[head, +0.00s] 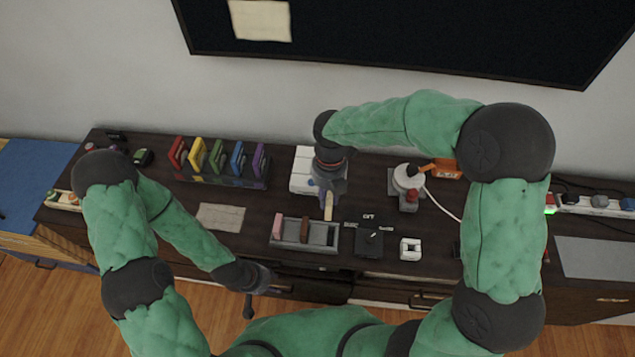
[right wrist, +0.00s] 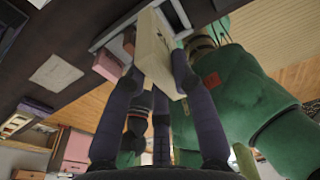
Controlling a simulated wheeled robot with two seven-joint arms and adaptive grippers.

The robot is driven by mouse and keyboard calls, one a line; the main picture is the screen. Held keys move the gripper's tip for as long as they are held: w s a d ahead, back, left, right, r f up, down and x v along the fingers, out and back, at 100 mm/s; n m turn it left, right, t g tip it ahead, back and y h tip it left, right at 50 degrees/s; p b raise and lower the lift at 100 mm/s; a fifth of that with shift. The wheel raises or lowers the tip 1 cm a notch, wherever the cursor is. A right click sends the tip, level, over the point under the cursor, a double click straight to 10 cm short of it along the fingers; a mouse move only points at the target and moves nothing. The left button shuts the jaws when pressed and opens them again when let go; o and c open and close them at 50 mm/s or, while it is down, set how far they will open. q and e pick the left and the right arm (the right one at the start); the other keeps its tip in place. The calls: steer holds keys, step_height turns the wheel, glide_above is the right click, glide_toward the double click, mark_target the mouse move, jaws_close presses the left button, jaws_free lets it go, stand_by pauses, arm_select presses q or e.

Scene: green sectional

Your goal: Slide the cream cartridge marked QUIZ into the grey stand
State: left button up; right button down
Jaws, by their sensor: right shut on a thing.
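The cream cartridge (head: 328,207) is held upright in my right gripper (head: 327,192), over the back edge of the grey stand (head: 290,243) near its right end. It also shows in the right wrist view (right wrist: 152,52), between the fingers (right wrist: 155,80). Its QUIZ marking is not readable. I cannot tell whether its lower end touches the stand. The stand holds a pink cartridge (head: 279,226) at left and a brown one (head: 304,229) in the middle; its right part looks dark and empty. My left gripper (head: 248,305) is low at the cabinet's front edge, its fingers unclear.
A rack of several coloured cases (head: 218,160) stands at the back left. White boxes (head: 303,170) stand behind the stand. A black device (head: 369,240) and a white block (head: 411,249) sit to its right. A paper sheet (head: 221,217) lies left.

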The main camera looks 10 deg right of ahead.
arm_select(q)
steer(key=shift+s+a+f+b, duration=0.1)
steer(key=shift+a+f+b, duration=0.2)
steer(key=shift+f, duration=0.15)
steer(key=shift+s+a+f+b, duration=0.15)
steer(key=shift+f+b, duration=0.15)
steer(key=shift+f, duration=0.15)
arm_select(e)
steer(key=shift+s+d+f, duration=0.1)
steer(key=shift+s+f, duration=0.15)
steer(key=shift+s, duration=0.4)
steer(key=shift+s+a+f, duration=0.1)
steer(key=shift+s+f, duration=0.15)
steer(key=shift+s, duration=0.45)
steer(key=shift+s+d+f, duration=0.1)
steer(key=shift+s+f, duration=0.15)
steer(key=shift+s, duration=0.4)
arm_select(q)
steer(key=shift+w+r, duration=0.1)
steer(key=shift+r, duration=0.1)
step_height(320, 180, down, 3)
steer(key=shift+r+b, duration=0.1)
steer(key=shift+b, duration=1.1)
arm_select(e)
step_height(320, 180, down, 6)
steer(key=shift+r, duration=0.1)
arm_select(q)
steer(key=shift+r+p, duration=1)
